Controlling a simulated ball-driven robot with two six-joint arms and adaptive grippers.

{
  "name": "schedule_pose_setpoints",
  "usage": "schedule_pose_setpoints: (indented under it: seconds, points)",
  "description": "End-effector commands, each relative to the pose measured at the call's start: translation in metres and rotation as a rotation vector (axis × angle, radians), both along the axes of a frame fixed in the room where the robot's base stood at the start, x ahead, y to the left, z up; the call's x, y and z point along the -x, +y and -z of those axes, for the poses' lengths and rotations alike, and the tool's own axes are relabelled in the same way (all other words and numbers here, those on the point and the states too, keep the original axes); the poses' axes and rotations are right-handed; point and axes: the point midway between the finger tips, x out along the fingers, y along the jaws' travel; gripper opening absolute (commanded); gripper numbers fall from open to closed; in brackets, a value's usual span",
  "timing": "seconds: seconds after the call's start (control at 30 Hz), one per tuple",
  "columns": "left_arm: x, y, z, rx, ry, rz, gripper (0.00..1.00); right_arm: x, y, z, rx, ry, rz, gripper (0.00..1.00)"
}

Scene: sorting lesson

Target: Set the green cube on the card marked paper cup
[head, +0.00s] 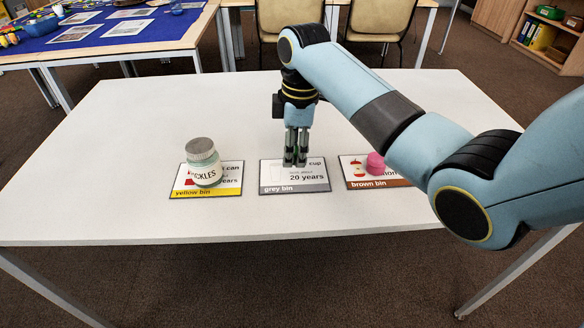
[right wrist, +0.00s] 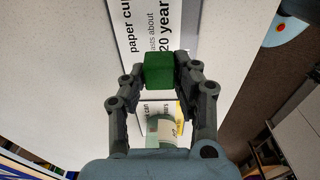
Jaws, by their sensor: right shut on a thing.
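The green cube (right wrist: 159,71) is between the fingertips of my right gripper in the right wrist view. My right gripper (head: 296,150) is shut on it and points straight down in the head view, where the fingers mostly hide the cube. The gripper is over the paper cup card (head: 318,186), which has a grey strip reading grey bin. The card also shows in the right wrist view (right wrist: 144,14), behind the cube. I cannot tell whether the cube touches the card. My left gripper is not in view.
A pickles jar (head: 203,165) stands on the yellow bin card (head: 232,191) to the left. A pink object (head: 376,163) sits on the brown bin card (head: 352,184) to the right, close to my right arm. The white table (head: 130,140) is otherwise clear.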

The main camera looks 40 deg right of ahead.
Motion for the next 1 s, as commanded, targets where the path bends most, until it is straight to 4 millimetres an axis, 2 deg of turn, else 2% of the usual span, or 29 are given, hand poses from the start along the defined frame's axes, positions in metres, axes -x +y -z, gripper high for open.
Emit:
schedule_pose_setpoints:
  seconds: [0.13, 0.4, 0.6, 0.77, 0.8, 0.93, 1.0]
  points:
    - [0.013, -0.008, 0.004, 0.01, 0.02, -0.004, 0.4, -0.007, 0.001, 0.007, 0.001, 0.0, -0.001, 0.03]
    - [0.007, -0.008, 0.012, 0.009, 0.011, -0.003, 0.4, -0.006, 0.001, 0.044, 0.0, 0.002, 0.0, 0.03]
    - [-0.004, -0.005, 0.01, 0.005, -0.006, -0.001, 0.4, -0.006, 0.001, 0.044, 0.001, -0.001, 0.0, 0.03]
    - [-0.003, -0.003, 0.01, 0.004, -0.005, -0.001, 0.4, -0.006, 0.001, 0.047, 0.001, 0.001, 0.0, 0.03]
    - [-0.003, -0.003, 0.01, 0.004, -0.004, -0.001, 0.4, -0.006, 0.001, 0.047, 0.001, 0.001, 0.0, 0.33]
    - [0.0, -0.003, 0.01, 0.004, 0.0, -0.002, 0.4, -0.006, 0.001, 0.046, 0.001, 0.001, 0.0, 0.49]
    - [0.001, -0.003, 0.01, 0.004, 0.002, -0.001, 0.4, -0.006, 0.001, 0.046, 0.001, 0.0, 0.0, 0.52]
